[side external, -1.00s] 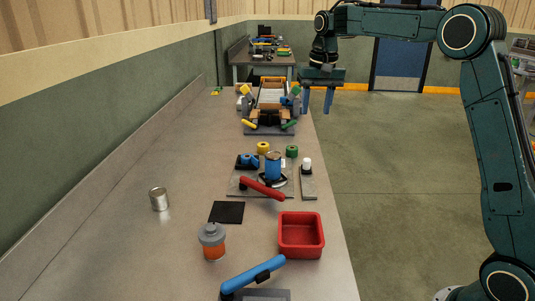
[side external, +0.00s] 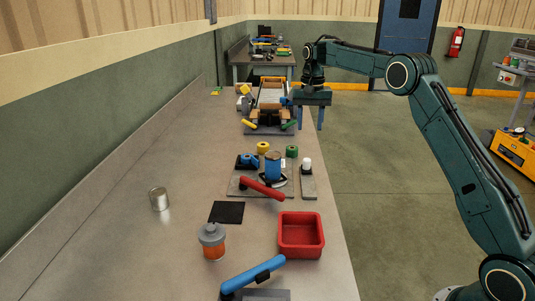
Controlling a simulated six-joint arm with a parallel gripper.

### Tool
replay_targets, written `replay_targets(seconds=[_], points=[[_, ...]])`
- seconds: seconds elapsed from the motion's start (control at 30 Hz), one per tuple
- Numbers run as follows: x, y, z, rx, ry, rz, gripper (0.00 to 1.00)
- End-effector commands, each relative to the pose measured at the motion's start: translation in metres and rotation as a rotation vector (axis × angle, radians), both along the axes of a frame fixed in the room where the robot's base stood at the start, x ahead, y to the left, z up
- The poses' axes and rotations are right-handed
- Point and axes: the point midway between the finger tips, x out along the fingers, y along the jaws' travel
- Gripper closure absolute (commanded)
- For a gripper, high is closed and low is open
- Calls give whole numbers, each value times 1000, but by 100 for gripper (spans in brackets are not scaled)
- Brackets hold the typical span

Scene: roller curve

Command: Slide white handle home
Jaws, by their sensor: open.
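The white handle (side external: 307,162) is a small upright knob near the far end of a narrow grey slide plate (side external: 309,188). The plate lies lengthwise near the bench's right edge. My gripper (side external: 310,123) is open with its two fingers pointing down and apart. It is well beyond the white handle in the picture, by the bench's right edge, and does not touch it. Nothing shows between the fingers.
Left of the slide stand a blue cylinder (side external: 272,167) and a red lever (side external: 262,189). A red bin (side external: 301,240) sits in front. A roller fixture (side external: 272,95) stands farther back. The left bench is mostly clear.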

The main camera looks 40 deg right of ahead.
Motion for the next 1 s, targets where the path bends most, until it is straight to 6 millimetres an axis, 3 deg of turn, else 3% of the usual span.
replay_targets(seconds=[0.27,0.8,1.0], points=[[-1,0,-24,1,4,1,56],[-1,0,-105,0,3,1,56],[-1,0,-126,0,3,1,56]])
